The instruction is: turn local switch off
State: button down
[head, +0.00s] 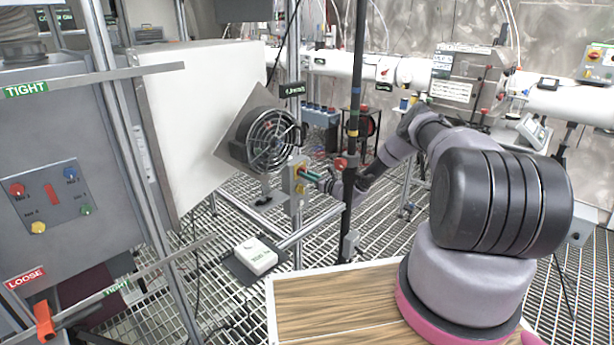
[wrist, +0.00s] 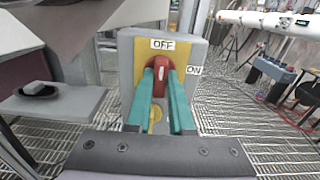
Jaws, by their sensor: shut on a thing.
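The local switch is a grey box (head: 293,187) on a post below and right of the fan. In the wrist view, its yellow face (wrist: 129,85) has a red knob (wrist: 161,66). The OFF label (wrist: 162,44) is directly above the knob, and the ON label (wrist: 194,70) is on the right. The knob stands roughly upright, with its white mark below OFF. My gripper (wrist: 163,88) has its teal fingers shut on the knob, one each side. The gripper (head: 311,175) also reaches the box from the right in the head view. The fingers hide the knob's lower part.
A dark upright pole (head: 352,130) stands close to my gripper and forearm. A white box (head: 256,256) is below left on the grating. A grey control cabinet (head: 65,150) stands at the left.

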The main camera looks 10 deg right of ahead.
dwell(0.3)
jog(key=c, duration=0.8)
grip_release()
jog(key=v, duration=1.1)
